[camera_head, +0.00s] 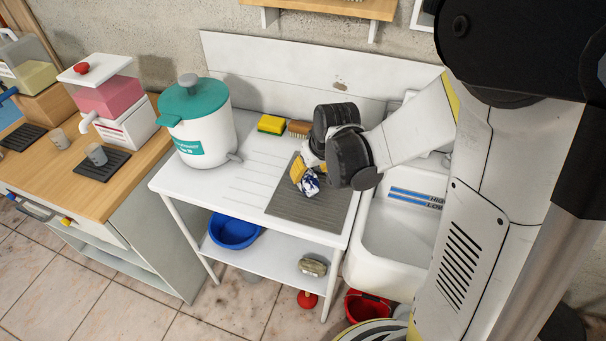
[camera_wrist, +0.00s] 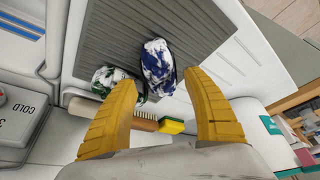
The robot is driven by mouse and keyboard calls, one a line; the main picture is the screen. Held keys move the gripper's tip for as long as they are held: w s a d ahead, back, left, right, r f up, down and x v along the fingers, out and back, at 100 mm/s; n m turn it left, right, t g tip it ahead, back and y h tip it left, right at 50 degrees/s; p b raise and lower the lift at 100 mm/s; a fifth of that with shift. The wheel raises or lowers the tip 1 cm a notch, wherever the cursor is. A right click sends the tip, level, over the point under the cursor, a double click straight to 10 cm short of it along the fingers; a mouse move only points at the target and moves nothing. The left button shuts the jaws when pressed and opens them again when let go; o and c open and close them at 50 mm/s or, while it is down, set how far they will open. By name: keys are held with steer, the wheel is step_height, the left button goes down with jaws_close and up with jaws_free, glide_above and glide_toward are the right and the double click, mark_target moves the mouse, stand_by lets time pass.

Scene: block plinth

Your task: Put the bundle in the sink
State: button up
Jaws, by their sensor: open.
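A blue-and-white cloth bundle (camera_head: 310,184) lies on the grey ribbed mat (camera_head: 318,207) of the white counter. It also shows in the wrist view (camera_wrist: 158,68), just beyond and between my fingertips. A green-and-white bundle (camera_wrist: 112,80) lies to its left in the wrist view, partly behind the left finger. My gripper (camera_wrist: 158,80) is open, with yellow fingers; in the head view (camera_head: 303,172) it is low over the mat and partly hides the bundles. I cannot tell whether a finger touches one. The white sink (camera_head: 393,228) is right of the counter, partly behind my arm.
A yellow-green sponge (camera_head: 271,124) and a brush (camera_head: 299,129) lie at the counter's back. A white pot with a teal lid (camera_head: 203,125) stands at left. A blue bowl (camera_head: 234,231) is on the lower shelf; a red bucket (camera_head: 366,306) is below the sink.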

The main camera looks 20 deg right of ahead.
mark_target(307, 173)
steer(key=b+x, duration=0.1)
steer(key=x, duration=0.2)
steer(key=b+x, duration=0.1)
steer(key=x, duration=0.1)
steer(key=shift+w+f+b, duration=0.2)
steer(key=shift+w+b, duration=0.1)
steer(key=shift+w, duration=0.2)
steer(key=c, duration=1.1)
